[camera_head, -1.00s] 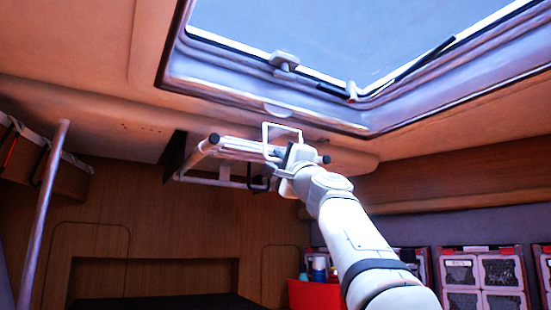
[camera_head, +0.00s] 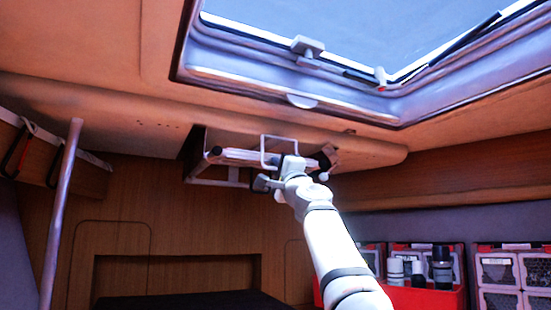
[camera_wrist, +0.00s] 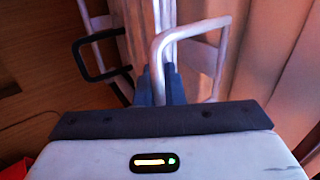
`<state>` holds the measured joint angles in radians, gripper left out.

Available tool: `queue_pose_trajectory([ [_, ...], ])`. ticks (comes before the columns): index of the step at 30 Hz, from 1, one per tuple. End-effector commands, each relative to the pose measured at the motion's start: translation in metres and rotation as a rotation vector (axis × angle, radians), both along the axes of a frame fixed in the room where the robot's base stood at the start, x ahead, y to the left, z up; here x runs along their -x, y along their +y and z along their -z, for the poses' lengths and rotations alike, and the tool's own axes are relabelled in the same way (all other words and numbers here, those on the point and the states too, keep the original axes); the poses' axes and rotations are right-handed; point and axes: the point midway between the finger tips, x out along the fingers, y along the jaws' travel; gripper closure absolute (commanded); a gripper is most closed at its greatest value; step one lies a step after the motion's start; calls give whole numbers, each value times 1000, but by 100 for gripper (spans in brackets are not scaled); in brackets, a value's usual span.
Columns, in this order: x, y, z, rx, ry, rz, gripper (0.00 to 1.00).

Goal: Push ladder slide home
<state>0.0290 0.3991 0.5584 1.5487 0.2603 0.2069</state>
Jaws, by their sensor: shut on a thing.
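The ladder slide is a pale metal ladder (camera_head: 235,155) with dark end caps, lying flat in a dark slot (camera_head: 194,146) under the overhead panel. Part of it sticks out of the slot. A white loop handle (camera_head: 280,137) stands on it; the handle is large in the wrist view (camera_wrist: 157,42). My gripper (camera_head: 289,163) is at the handle's near side. In the wrist view my blue-grey fingers (camera_wrist: 160,84) are shut on the handle's bar. How deep the ladder sits in the slot is hidden.
A roof hatch (camera_head: 308,100) opens above. A metal pole (camera_head: 60,215) stands at the left. A red bin (camera_head: 438,298) with bottles and several mesh-fronted crates (camera_head: 498,272) are at the lower right. A black hook-like bracket (camera_wrist: 88,58) is left of the fingers.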

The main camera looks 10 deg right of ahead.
Motion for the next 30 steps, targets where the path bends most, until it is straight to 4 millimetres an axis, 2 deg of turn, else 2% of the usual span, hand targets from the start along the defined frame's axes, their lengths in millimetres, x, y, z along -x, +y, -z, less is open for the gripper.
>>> queue_pose_trajectory([
  [1, 5, 0, -9, -4, -13, 4, 100],
  [8, 6, 0, -10, -5, -14, 2, 100],
  [9, 7, 0, -10, -5, -15, 2, 89],
  [16, 5, 1, -7, -3, -11, 0, 70],
  [25, 5, 1, -2, -3, -8, -1, 70],
  [30, 17, -2, 9, -1, -9, 0, 70],
])
